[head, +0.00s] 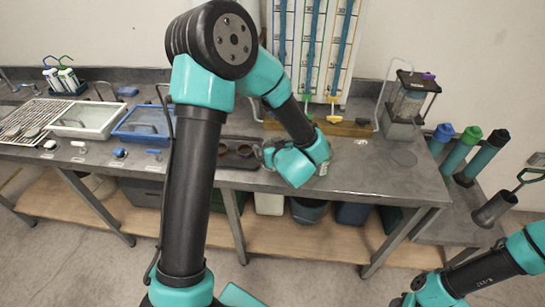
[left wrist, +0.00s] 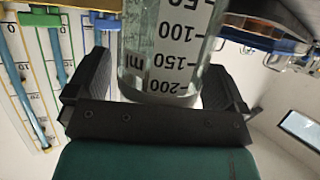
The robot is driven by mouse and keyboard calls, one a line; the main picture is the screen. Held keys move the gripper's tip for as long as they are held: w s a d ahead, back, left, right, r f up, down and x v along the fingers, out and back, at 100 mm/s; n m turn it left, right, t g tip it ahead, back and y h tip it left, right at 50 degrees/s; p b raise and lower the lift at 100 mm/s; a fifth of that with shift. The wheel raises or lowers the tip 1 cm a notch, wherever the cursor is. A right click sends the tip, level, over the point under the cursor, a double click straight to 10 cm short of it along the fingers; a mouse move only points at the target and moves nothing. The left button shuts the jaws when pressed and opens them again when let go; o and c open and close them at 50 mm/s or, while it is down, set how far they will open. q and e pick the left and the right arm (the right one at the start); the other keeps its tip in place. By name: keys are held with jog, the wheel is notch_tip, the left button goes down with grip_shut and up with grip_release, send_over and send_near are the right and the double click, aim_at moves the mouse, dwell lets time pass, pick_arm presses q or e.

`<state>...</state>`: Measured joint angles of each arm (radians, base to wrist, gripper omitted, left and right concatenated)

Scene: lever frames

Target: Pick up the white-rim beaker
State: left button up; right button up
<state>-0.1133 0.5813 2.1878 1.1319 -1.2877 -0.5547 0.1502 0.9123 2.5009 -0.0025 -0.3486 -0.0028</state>
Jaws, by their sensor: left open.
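A clear glass beaker (left wrist: 185,40) with black volume marks, printed up to 200 ml, fills the upper middle of the left wrist view. It stands between the two dark fingers of my left gripper (left wrist: 158,72), which are open with a finger on each side of it. Gaps show between glass and fingers. The top of the beaker is cut off, so I cannot tell its rim colour. In the head view my left wrist hides most of the gripper and beaker at the bench. My right gripper is out of view; only part of that arm shows at lower right.
A grey bench (head: 410,185) runs across the room. A dark holder (head: 238,155) with round wells lies left of my wrist. A rack with blue-stemmed tubes (head: 312,50) stands behind, and a glass-sided apparatus (head: 408,100) stands right. Blue and white trays (head: 85,120) sit left.

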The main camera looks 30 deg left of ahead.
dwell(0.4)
pick_arm(q)
jog(key=c, duration=1)
jog(key=shift+r, duration=0.1)
jog(key=shift+r, duration=0.35)
jog(key=s+d+r, duration=0.1)
jog(key=s+d, duration=0.1)
jog(key=s, duration=0.2)
jog(key=s+d+r, duration=0.1)
jog(key=s+d, duration=0.2)
jog(key=s, duration=0.2)
jog(key=s+d+r, duration=0.2)
jog(key=s+d, duration=0.1)
jog(key=s, duration=0.1)
jog(key=shift+s+d+r, duration=0.1)
jog(key=shift+s+d, duration=0.15)
jog(key=shift+s, duration=0.05)
